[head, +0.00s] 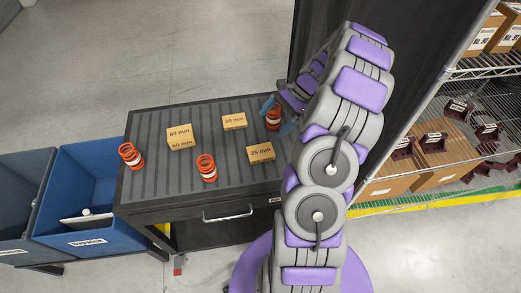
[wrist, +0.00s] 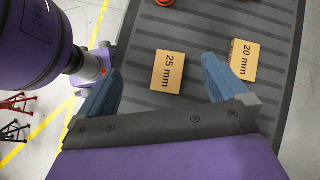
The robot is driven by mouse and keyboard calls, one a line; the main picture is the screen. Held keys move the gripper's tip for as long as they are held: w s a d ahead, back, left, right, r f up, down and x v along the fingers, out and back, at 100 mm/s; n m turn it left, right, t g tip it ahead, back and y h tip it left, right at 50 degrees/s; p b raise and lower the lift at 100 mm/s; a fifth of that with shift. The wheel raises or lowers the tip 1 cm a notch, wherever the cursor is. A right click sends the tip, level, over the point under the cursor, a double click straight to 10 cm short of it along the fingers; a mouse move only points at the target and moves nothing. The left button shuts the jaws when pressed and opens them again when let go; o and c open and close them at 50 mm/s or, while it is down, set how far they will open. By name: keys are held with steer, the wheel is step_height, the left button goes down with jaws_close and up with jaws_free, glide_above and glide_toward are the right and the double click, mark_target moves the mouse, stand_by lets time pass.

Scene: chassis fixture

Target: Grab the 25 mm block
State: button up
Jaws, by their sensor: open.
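The 25 mm block (head: 261,153) is a tan, labelled block lying on the ribbed grey top of the black cart (head: 150,194), near its right front. In the wrist view the 25 mm block (wrist: 167,72) lies beyond and between my gripper's open blue fingers, apart from both. My gripper (head: 279,115) is open and empty above the cart's right side; its fingers also show in the wrist view (wrist: 165,90). The 20 mm block (head: 234,121) lies farther back, and in the wrist view the 20 mm block (wrist: 244,60) is just beyond the right finger.
A 60 mm block (head: 180,137) stands at the cart's middle left. Red-orange coils stand at the left (head: 131,156), front middle (head: 206,167) and near my gripper (head: 273,118). A blue bin (head: 80,195) is left of the cart; a wire shelf (head: 480,75) with boxes is at right.

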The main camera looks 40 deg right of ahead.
steer(key=s+d+f+m+t+p, duration=0.1)
steer(key=s+d+f+m+t, duration=0.25)
steer(key=d, duration=0.55)
steer(key=g+b, duration=0.1)
steer(key=g, duration=0.1)
glide_toward(262, 151)
steer(key=f, duration=0.1)
steer(key=a+f, duration=0.1)
steer(key=f, duration=0.1)
steer(key=shift+w+a+f+m, duration=0.2)
steer(key=shift+a+m, duration=0.05)
steer(key=shift+a, duration=0.1)
steer(key=x, duration=0.1)
steer(key=b+x, duration=0.1)
steer(key=x, duration=0.3)
steer(key=shift+w+a+r, duration=0.2)
steer(key=shift+w+a, duration=0.1)
steer(key=shift+a, duration=0.15)
steer(key=c, duration=1)
steer(key=shift+r, duration=0.1)
